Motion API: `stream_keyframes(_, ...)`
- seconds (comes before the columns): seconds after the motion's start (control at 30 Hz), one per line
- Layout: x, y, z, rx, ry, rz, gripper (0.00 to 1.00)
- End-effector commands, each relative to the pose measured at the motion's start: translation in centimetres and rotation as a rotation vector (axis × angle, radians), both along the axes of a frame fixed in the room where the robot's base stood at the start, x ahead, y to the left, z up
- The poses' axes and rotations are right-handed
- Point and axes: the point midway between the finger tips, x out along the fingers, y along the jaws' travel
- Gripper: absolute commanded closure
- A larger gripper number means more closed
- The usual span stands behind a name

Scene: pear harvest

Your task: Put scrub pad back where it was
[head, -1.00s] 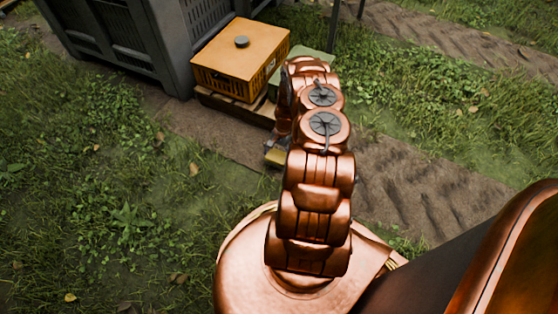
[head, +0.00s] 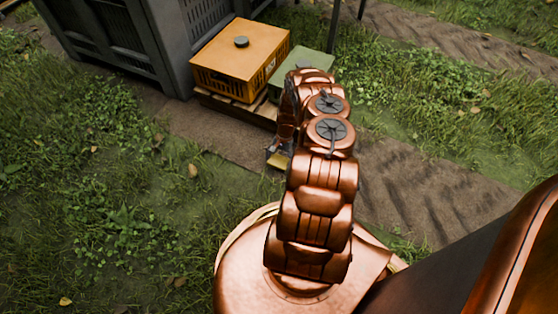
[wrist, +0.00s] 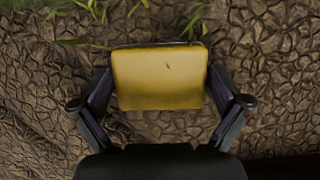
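The scrub pad (wrist: 160,78) is a yellow block, seen flat-on between the two fingers of my gripper (wrist: 160,90) in the wrist view. The fingers meet its left and right edges, and it appears held above brown cracked soil. In the head view a small yellow part of the pad (head: 278,160) shows at the left of my arm's far end. Most of my gripper (head: 276,148) is hidden behind my copper arm there.
An orange crate with a lid (head: 240,62) stands on a wooden pallet (head: 235,107). A green box (head: 296,64) is beside it, partly behind my arm. A large grey bin (head: 165,50) stands at the left. Bare path and grass lie around.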

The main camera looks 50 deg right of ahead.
Motion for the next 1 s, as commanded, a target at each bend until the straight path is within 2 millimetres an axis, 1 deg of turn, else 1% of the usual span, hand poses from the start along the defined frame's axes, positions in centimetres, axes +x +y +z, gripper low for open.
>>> stream_keyframes(0.23, 0.0, 0.0, 0.1, 0.0, 0.0, 0.0, 0.0)
stream_keyframes(0.33, 0.0, 0.0, 0.4, -0.001, -0.001, 0.001, 0.0)
stream_keyframes(0.47, 0.2, -0.7, 2.2, -0.002, 0.0, 0.0, 0.0)
stream_keyframes(0.8, 1.0, -3.1, 8.2, -0.002, 0.0, 0.001, 0.0)
stream_keyframes(0.9, 1.2, -3.6, 9.6, -0.001, 0.0, 0.002, 0.0)
stream_keyframes(1.0, 1.3, -4.0, 10.6, -0.002, -0.001, 0.003, 0.0)
